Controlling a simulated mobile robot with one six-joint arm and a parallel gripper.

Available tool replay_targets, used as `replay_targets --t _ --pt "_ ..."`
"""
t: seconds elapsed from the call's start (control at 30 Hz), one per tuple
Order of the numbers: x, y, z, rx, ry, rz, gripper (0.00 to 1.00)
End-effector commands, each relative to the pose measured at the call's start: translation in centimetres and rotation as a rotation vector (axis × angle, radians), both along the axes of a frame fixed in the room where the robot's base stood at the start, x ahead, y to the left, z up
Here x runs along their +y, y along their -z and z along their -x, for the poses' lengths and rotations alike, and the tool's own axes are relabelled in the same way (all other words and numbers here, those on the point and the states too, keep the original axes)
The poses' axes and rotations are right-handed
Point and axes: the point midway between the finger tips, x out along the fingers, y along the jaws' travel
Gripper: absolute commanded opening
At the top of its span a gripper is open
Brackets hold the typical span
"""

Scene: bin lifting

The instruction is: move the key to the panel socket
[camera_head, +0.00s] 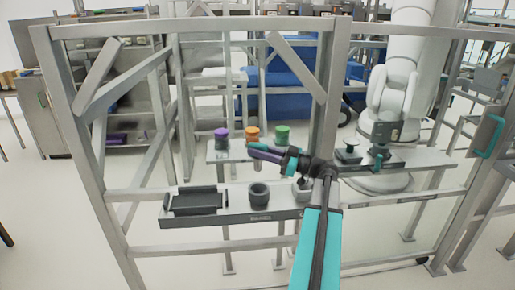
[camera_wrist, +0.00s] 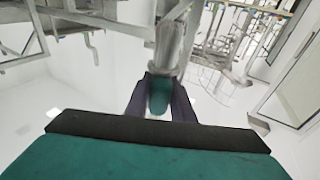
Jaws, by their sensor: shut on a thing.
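My gripper (camera_head: 256,149) is raised in front of the frame's opening, above the front shelf, its dark fingers pointing left. In the wrist view the two dark fingers (camera_wrist: 159,98) are closed on a narrow teal piece (camera_wrist: 158,92). It is probably the key; only part of it shows between the fingers, and its shape cannot be made out. I cannot pick out the panel socket for certain in either view.
The front shelf (camera_head: 238,215) holds a black tray (camera_head: 195,201), a dark cup (camera_head: 258,195) and a grey holder (camera_head: 302,187). Behind stand a purple jar (camera_head: 221,136), an orange jar (camera_head: 252,134) and a green jar (camera_head: 282,134). A metal post (camera_head: 335,90) and a white robot arm (camera_head: 395,95) are at right.

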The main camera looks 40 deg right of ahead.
Motion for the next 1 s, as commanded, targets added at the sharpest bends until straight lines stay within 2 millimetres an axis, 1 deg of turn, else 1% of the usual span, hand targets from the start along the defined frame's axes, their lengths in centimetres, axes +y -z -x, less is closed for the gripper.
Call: replay_targets --t 0.37,0.57,1.0 --pt "-1.0 0.0 0.8 -0.001 0.017 0.0 0.0" --pt "-1.2 0.4 1.0 -0.001 0.021 0.0 0.0" --pt "-1.3 2.9 1.0 -0.001 0.023 -0.001 0.0"
